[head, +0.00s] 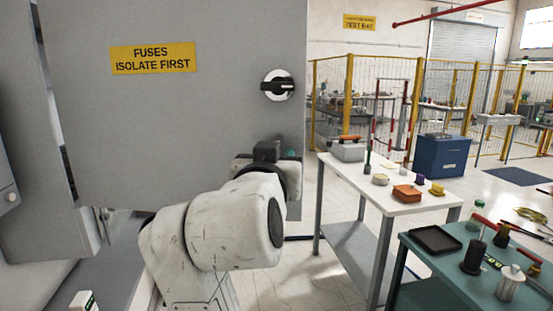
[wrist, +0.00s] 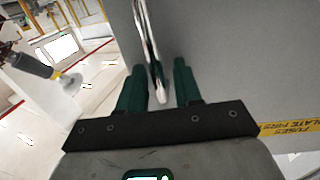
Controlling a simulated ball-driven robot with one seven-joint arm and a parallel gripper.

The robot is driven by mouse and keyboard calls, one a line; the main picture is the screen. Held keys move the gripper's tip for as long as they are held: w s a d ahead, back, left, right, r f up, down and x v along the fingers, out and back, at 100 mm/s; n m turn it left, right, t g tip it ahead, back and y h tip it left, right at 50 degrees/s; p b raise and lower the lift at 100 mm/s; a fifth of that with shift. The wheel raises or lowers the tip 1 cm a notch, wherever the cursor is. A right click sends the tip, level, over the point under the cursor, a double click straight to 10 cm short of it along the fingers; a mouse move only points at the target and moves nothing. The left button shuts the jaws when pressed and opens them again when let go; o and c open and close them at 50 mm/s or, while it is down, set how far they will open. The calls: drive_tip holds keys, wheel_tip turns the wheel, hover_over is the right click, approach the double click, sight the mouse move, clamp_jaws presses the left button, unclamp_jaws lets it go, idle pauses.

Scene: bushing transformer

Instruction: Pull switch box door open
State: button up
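The grey switch box door (head: 190,120) fills the left and middle of the head view, with a yellow "FUSES ISOLATE FIRST" label and a black rotary knob (head: 278,86) near its right edge. Its face also shows in the wrist view (wrist: 240,60). A shiny metal bar handle (wrist: 152,50) runs along it near the edge. My gripper (wrist: 158,85) has its two green fingers apart, one on each side of the bar's end, with gaps showing on both sides. In the head view my arm's wrist is before the door's lower right; the fingertips and handle are hidden there.
A dark gap and cabinet parts (head: 85,225) show left of the door. To the right, a white table (head: 345,170) holds a toolbox and small items. A green bench (head: 450,265) stands in front of it. Yellow-post fencing (head: 348,100) is behind. Some floor is clear.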

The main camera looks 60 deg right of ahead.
drive_tip(key=b+v, duration=0.2)
drive_tip(key=v, duration=0.8)
drive_tip(key=shift+a, duration=0.35)
drive_tip(key=shift+f, duration=0.15)
drive_tip(key=w+f+n+y, duration=0.2)
drive_tip(key=f+n+y, duration=0.25)
drive_tip(key=f, duration=1.05)
drive_tip(key=w+f+n+y, duration=0.35)
drive_tip(key=f+n, duration=0.25)
drive_tip(key=f, duration=0.8)
drive_tip(key=s+a+f+n+g+y, duration=0.1)
drive_tip(key=s+a+f+g+y, duration=0.1)
drive_tip(key=s+f, duration=0.7)
drive_tip(key=s+a+f+n+g+y, duration=0.1)
drive_tip(key=s+a+f+g+y, duration=0.2)
drive_tip(key=s+f+y, duration=0.3)
drive_tip(key=s+f, duration=0.4)
drive_tip(key=f, duration=0.6)
drive_tip(key=shift+a+n+g, duration=0.2)
drive_tip(key=shift+n+g, duration=0.15)
drive_tip(key=shift+g, duration=0.05)
